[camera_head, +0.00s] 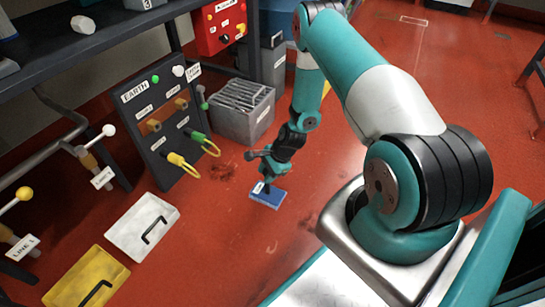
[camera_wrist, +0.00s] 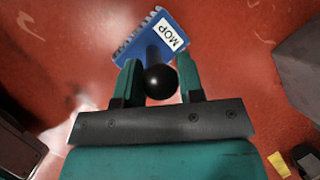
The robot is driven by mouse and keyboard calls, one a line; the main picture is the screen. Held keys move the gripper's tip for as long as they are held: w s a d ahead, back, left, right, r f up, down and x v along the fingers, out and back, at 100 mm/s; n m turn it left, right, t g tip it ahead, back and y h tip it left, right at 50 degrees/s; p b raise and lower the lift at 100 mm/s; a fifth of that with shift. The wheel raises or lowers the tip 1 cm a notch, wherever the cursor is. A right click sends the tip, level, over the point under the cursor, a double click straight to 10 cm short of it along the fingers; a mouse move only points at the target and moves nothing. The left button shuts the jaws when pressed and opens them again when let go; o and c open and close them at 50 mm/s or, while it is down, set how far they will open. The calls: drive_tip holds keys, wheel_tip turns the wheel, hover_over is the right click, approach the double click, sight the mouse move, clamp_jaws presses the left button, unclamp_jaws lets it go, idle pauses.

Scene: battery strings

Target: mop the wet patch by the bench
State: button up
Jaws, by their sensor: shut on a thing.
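The mop (camera_head: 265,200) is a blue block with a white label, low at the floor in the middle of the head view. In the wrist view the mop (camera_wrist: 133,45) shows its MOP label and a ribbed far edge. My gripper (camera_wrist: 158,72) is shut on its dark post, with the black ball knob (camera_wrist: 160,83) between the two fingers. In the head view my gripper (camera_head: 266,184) is right above the block. I cannot tell whether the mop touches the floor.
The dark bench (camera_head: 110,32) is at upper left. An EARTH panel (camera_head: 150,118) with yellow and green loops stands beside a grey crate (camera_head: 243,112). Open red floor (camera_head: 400,45) extends at upper right.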

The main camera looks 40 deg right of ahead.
wheel_tip(320, 180, up, 3)
drive_tip(key=shift+f+p, duration=0.1)
drive_tip(key=shift+p, duration=0.65)
drive_tip(key=shift+d+r+p, duration=0.1)
drive_tip(key=shift+r+p, duration=0.65)
wheel_tip(320, 180, up, 4)
drive_tip(key=p, duration=0.3)
drive_tip(key=shift+f, duration=0.15)
